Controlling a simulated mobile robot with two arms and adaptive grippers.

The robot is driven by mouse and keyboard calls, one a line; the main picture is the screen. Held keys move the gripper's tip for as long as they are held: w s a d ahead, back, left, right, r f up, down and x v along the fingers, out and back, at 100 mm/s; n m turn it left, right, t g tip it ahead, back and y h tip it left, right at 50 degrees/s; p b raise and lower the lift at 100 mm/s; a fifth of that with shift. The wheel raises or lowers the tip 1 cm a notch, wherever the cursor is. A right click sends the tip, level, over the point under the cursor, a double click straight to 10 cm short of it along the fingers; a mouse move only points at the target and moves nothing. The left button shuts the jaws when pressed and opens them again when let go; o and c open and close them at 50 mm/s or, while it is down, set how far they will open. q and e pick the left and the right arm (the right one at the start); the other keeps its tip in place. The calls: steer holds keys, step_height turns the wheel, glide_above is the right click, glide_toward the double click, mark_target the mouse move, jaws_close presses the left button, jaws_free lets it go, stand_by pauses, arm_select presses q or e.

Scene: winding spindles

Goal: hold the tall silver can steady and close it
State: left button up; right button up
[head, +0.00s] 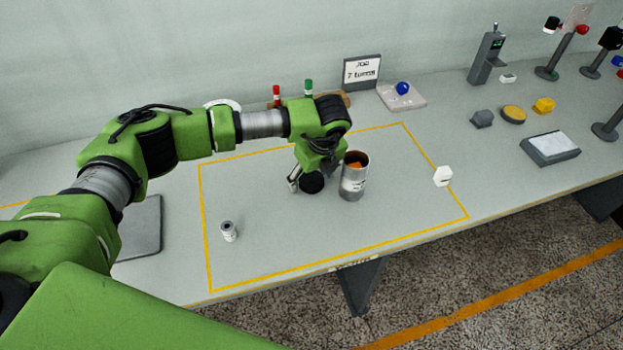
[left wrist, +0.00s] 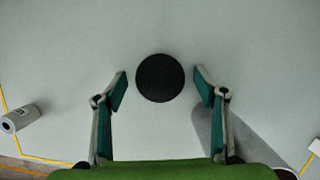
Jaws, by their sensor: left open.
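The tall silver can (head: 352,184) stands upright and open on the bench, with orange stuff showing inside its mouth. A round black disc (head: 312,184), which looks like a lid, lies flat on the bench just left of the can. My left gripper (head: 308,173) points down over the disc, close to the can. In the left wrist view the fingers of my left gripper (left wrist: 161,74) are open and the disc (left wrist: 160,78) shows centred between and beyond the tips, not gripped. A grey shape behind the right finger there may be the can or its shadow; I cannot tell. My right gripper is out of view.
A white block (head: 443,176) lies at right. Red (head: 277,95) and green markers (head: 309,88) and a sign (head: 362,71) stand behind. The front middle is clear.

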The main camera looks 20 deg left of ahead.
arm_select(q)
steer(key=c, duration=0.9)
steer(key=shift+r, duration=0.1)
steer(key=shift+d+r, duration=0.1)
steer(key=shift+r, duration=0.5)
steer(key=s+d+r+b, duration=0.1)
steer(key=s+r, duration=0.3)
steer(key=s+d+r+b, duration=0.2)
steer(key=s+r, duration=0.1)
steer(key=s, duration=0.1)
steer(key=s+d+r+b, duration=0.2)
steer(key=s+r, duration=0.2)
steer(key=s, duration=0.1)
steer(key=shift+d+r, duration=0.1)
steer(key=shift+r, duration=0.25)
